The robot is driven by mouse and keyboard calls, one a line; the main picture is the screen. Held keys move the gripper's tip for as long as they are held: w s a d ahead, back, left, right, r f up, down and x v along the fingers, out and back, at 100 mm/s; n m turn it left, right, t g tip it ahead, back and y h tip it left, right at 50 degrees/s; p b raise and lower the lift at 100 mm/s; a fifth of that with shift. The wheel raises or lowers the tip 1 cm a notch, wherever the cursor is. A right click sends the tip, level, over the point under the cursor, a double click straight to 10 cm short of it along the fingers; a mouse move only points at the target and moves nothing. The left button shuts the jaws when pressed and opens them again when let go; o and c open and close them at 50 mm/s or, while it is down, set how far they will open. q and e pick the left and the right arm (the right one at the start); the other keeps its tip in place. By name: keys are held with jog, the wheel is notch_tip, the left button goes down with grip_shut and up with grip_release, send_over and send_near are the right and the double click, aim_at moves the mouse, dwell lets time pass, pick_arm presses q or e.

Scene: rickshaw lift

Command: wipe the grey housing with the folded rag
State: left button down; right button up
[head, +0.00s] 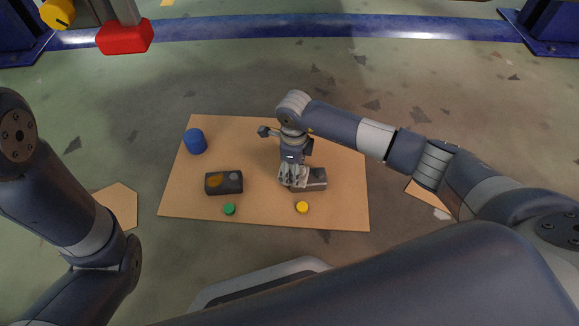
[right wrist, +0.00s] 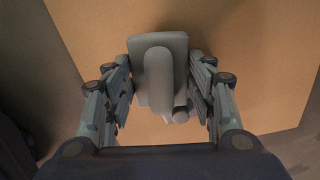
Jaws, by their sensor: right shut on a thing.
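A dark grey housing (head: 208,187) with an orange patch and a pale round spot lies at the left of the brown board. A second dark grey box (head: 319,184) lies under my right gripper (head: 292,182) and sticks out to its right. In the right wrist view my right gripper (right wrist: 164,82) is shut on a grey thing (right wrist: 158,85), a flat block with a rounded bar and a small stub. I cannot tell whether this is the folded rag; no other rag shows. My left arm (head: 62,215) is at the left edge; its gripper is not in view.
The brown board (head: 250,135) carries a blue cylinder (head: 196,141) at back left, with a green disc (head: 229,209) and a yellow disc (head: 302,207) near the front. A red block (head: 125,38) is at top left. The board's middle between the boxes is clear.

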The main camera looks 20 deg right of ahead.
jog(key=shift+s+d+r+p, duration=0.1)
jog(key=shift+d+p, duration=0.1)
jog(key=shift+d, duration=0.25)
jog(key=shift+s+d+r+p, duration=0.1)
jog(key=shift+d+p, duration=0.05)
jog(key=shift+d, duration=0.25)
jog(key=shift+s+d+f+p, duration=0.1)
jog(key=shift+s+d+p, duration=0.1)
jog(key=shift+d, duration=0.45)
jog(key=shift+s+d+f+p, duration=0.1)
jog(key=shift+s+d+p, duration=0.05)
jog(key=shift+d, duration=0.45)
jog(key=shift+s+d+f+p, duration=0.1)
jog(key=shift+s+d+p, duration=0.1)
jog(key=shift+d, duration=0.45)
jog(key=shift+w, duration=0.1)
jog(key=shift+w+a+r, duration=0.1)
jog(key=shift+w+a, duration=0.15)
jog(key=shift+a, duration=0.85)
jog(key=shift+w+a, duration=0.25)
jog(key=shift+a, duration=0.9)
jog(key=shift+w+a+r, duration=0.1)
jog(key=shift+w+a, duration=0.15)
jog(key=shift+a, duration=0.85)
